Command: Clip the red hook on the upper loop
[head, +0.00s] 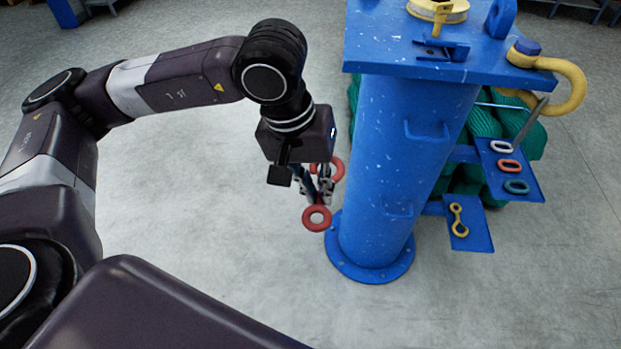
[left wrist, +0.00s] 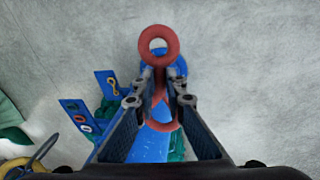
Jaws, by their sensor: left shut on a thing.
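The red hook (head: 306,218) is held in my left gripper (head: 325,188), left of the blue post (head: 385,165). Its round eye hangs below the fingers, and a curved red part shows behind them. In the left wrist view the hook (left wrist: 158,61) has its eye beyond the fingertips, and its other curved end lies between the fingers (left wrist: 160,95). The upper loop (head: 426,138) is a blue bracket on the post's side. A similar lower loop (head: 398,213) is beneath it. The hook is apart from both loops. My right gripper is out of view.
Side shelves hold small coloured links (head: 516,187) and a yellow swivel piece (head: 457,220). Green netting (head: 530,140) lies behind. Floor left of the post is clear.

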